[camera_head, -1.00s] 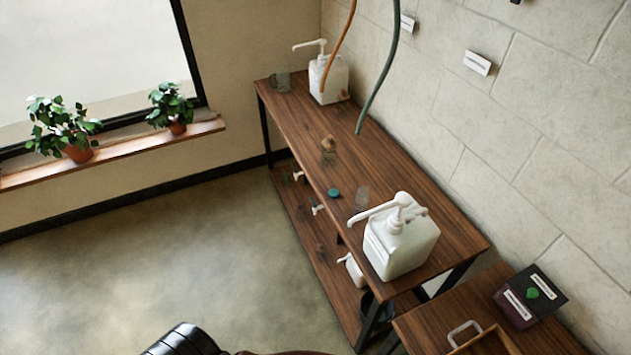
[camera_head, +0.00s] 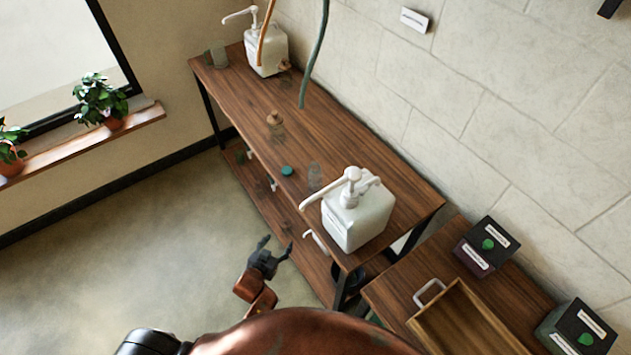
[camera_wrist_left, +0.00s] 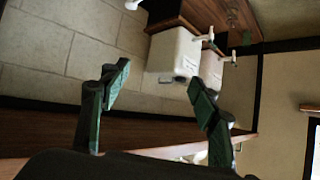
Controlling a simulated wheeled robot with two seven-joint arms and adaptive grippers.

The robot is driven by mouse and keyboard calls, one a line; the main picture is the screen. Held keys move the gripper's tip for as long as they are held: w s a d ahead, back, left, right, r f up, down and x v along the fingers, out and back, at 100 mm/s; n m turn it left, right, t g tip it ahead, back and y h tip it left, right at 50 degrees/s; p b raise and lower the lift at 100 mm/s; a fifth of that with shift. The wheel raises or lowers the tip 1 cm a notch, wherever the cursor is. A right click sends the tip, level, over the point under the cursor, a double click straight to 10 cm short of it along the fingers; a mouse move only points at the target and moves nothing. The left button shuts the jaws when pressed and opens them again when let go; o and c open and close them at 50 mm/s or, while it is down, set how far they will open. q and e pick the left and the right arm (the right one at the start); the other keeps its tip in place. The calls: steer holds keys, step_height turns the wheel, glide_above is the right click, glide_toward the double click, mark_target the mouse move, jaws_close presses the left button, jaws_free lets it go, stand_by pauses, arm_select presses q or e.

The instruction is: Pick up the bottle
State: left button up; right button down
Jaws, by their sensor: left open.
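A small clear bottle with a brown stopper (camera_head: 276,128) stands on the wooden table (camera_head: 345,140), near its front edge. A clear glass vessel (camera_head: 314,178) stands closer to me, beside a large white pump bucket (camera_head: 357,215); I cannot tell which of the two clear things is the bottle meant. My left gripper (camera_head: 277,245) is open and empty, in front of the table and apart from both. In the left wrist view its fingers (camera_wrist_left: 160,75) are spread, with white containers (camera_wrist_left: 174,54) beyond them. My right gripper is not in view.
A second pump bucket (camera_head: 266,52) and a glass mug (camera_head: 217,54) stand at the far end. A teal lid (camera_head: 287,170) lies near the front edge. Hoses hang above. A lower table holds a wooden tray (camera_head: 465,322) and dark boxes (camera_head: 487,247). Floor at left is clear.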

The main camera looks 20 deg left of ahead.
arm_select(q)
steer(key=w+d+r+t, duration=0.1)
steer(key=w+r+t, duration=0.3)
steer(key=r, duration=1.2)
steer(key=m+t+h, duration=0.2)
steer(key=h, duration=0.1)
glide_toward(311, 181)
steer(key=w, duration=0.1)
steer(key=w+d, duration=0.1)
steer(key=w, duration=0.2)
steer(key=shift+w+d+f, duration=0.15)
steer(key=shift+w+f, duration=0.05)
steer(key=shift+f, duration=0.2)
steer(key=shift+h, duration=0.3)
steer(key=w, duration=0.7)
steer(key=shift+d+r+b, duration=0.2)
steer(key=shift+d+b, duration=0.15)
steer(key=shift+b, duration=0.05)
steer(key=shift+w+d, duration=0.15)
steer(key=shift+w, duration=0.3)
steer(key=shift+c, duration=0.4)
steer(key=c, duration=1)
steer(key=shift+r, duration=0.1)
steer(key=shift+c, duration=0.2)
